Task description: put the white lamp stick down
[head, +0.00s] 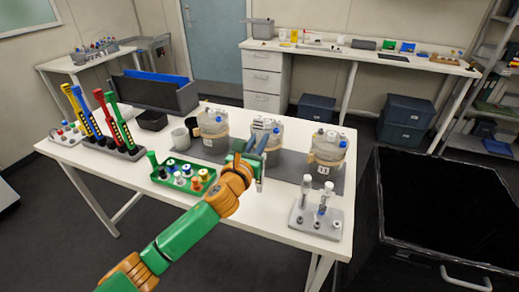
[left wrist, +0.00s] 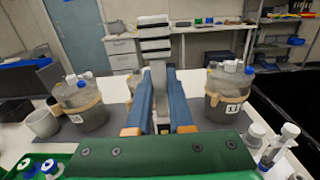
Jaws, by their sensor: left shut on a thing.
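My left gripper (head: 256,148) is over the white table (head: 258,213), in front of the middle bioreactor. In the left wrist view its two blue fingers (left wrist: 159,100) are shut on the white lamp stick (left wrist: 154,28), which stands upright between them. The stick has a white head with dark bands and a grey stem; its lower end is mostly hidden by the gripper. In the head view the stick's white head (head: 263,123) shows near the middle bioreactor. I cannot tell whether its foot touches the table. My right gripper is not in view.
Bioreactors stand at left (head: 212,135), middle (head: 273,140) and right (head: 325,160) on a dark mat. A grey rack (head: 318,220) with white-capped tubes is at front right. A green tray (head: 164,180) of bottles and a rack of colored tools (head: 125,153) stand left. The front table area is partly clear.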

